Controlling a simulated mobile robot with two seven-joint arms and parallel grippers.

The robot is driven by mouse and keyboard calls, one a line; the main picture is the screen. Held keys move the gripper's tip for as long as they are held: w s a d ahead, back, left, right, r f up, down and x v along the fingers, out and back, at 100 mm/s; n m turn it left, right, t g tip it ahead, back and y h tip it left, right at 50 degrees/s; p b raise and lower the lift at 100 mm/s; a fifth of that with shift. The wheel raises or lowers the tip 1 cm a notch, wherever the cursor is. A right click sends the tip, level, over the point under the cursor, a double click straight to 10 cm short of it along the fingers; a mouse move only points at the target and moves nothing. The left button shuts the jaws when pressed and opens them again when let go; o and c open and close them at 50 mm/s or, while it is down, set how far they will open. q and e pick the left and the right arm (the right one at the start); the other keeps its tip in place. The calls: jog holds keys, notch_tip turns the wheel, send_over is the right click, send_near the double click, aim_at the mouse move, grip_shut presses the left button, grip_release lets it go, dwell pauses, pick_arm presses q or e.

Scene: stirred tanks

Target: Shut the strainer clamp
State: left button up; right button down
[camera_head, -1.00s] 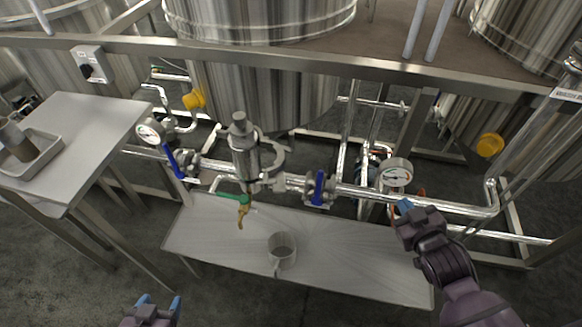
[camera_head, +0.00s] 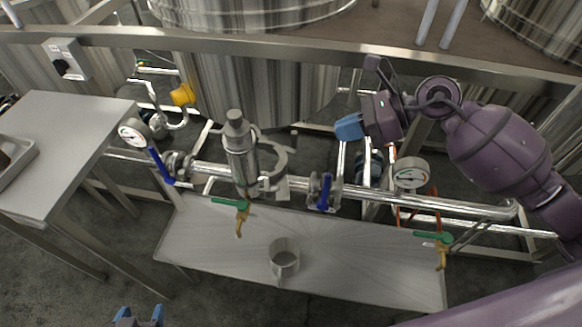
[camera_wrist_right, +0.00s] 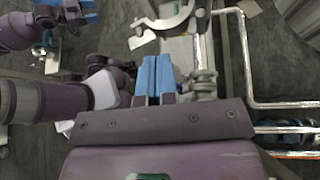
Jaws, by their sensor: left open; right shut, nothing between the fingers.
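The strainer (camera_head: 241,155) is an upright steel cylinder on the pipe, left of centre in the head view. Its clamp (camera_head: 277,172) shows as a curved steel piece standing out to the right of the body, swung open. In the right wrist view the curved clamp (camera_wrist_right: 160,22) is near the top, beyond the fingers. My right gripper (camera_head: 348,127) is shut and empty, right of the clamp and apart from it; its blue fingers (camera_wrist_right: 153,78) are together in the wrist view. My left gripper (camera_head: 138,316) is open at the bottom edge, far from the strainer.
Blue-handled valves (camera_head: 325,191) sit on the pipe either side of the strainer. A green-handled tap (camera_head: 240,204) hangs below it. A grey cup (camera_head: 284,262) stands on the low bench (camera_head: 352,262). A gauge (camera_head: 411,174) is at right; a steel table (camera_head: 60,135) at left.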

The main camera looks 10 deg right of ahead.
aim_at(282, 161)
jog(key=a+f+n+g+h, duration=0.1)
jog(key=a+f+n+h, duration=0.1)
jog(key=a+f, duration=0.7)
jog(key=shift+s+f+n+g+h+b, duration=0.4)
jog(key=shift+f+n, duration=0.3)
jog(key=shift+f, duration=0.15)
dwell(0.3)
